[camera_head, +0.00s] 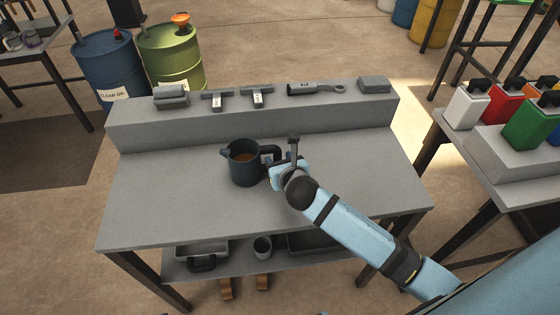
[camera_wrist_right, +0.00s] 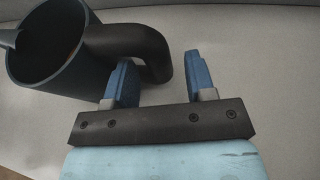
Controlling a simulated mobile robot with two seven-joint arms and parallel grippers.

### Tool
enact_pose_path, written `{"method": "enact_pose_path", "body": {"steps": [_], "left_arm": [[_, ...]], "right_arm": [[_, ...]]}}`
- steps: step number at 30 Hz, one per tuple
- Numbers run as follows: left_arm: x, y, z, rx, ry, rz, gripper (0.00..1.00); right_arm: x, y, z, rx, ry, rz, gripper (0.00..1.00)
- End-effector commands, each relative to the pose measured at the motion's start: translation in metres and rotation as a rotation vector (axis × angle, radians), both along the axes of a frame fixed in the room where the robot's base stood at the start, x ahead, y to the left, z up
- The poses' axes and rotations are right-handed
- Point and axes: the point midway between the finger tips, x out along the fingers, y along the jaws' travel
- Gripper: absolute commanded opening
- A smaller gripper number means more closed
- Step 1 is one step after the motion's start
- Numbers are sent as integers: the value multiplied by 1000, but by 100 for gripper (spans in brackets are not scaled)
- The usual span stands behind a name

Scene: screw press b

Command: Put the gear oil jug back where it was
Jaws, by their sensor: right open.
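A dark blue-grey jug (camera_head: 244,168) with brown liquid inside stands upright on the grey workbench, its spout to the left and its black handle to the right. No label on it is readable. In the right wrist view the jug (camera_wrist_right: 45,50) is at the upper left, and its handle (camera_wrist_right: 130,42) curves down just ahead of the fingers. My right gripper (camera_head: 282,168) is beside the handle; it also shows in the wrist view (camera_wrist_right: 161,78), open, with its blue fingers apart. It does not grip the handle. My left gripper is not in view.
The workbench (camera_head: 150,205) has a raised back ledge (camera_head: 240,124) carrying several tools and blocks. Trays and a cup (camera_head: 262,248) are on the lower shelf. Coloured jugs, including a green one (camera_head: 530,122), stand on the right table. The bench's left side is clear.

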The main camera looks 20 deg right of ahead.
Motion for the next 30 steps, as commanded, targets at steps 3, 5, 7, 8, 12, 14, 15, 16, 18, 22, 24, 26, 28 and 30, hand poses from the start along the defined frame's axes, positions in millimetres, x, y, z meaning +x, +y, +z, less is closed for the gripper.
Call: {"method": "enact_pose_path", "body": {"steps": [3, 5, 7, 8, 12, 14, 15, 16, 18, 22, 24, 26, 28, 30], "left_arm": [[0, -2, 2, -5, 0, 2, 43], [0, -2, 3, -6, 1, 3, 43], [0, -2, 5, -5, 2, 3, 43], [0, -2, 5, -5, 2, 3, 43], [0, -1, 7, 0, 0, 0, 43], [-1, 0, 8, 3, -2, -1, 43], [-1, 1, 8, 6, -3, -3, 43], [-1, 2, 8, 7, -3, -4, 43], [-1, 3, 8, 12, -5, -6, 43], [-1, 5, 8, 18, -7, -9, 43], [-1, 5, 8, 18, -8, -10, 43], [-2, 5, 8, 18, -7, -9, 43], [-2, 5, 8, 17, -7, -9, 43], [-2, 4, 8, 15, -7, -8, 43]], "right_arm": [[-9, 0, 5, -1, 1, 0, 50], [-18, 1, 9, -1, 1, 2, 50], [-31, 3, 15, 0, 1, 2, 50], [-37, 3, 17, 0, 1, 1, 50], [-66, 5, 29, 0, 1, 1, 50], [-77, 6, 34, -1, 0, 1, 50], [-84, 7, 37, 1, 1, 2, 50], [-88, 7, 38, 1, 2, 1, 50], [-97, 8, 42, 0, -1, 1, 50], [-107, 9, 46, 1, 0, 0, 50], [-110, 9, 47, 1, 0, -1, 50], [-111, 9, 47, 1, 0, -1, 50], [-111, 9, 47, 1, 0, -1, 50], [-111, 9, 47, 1, 0, -1, 50]]}}
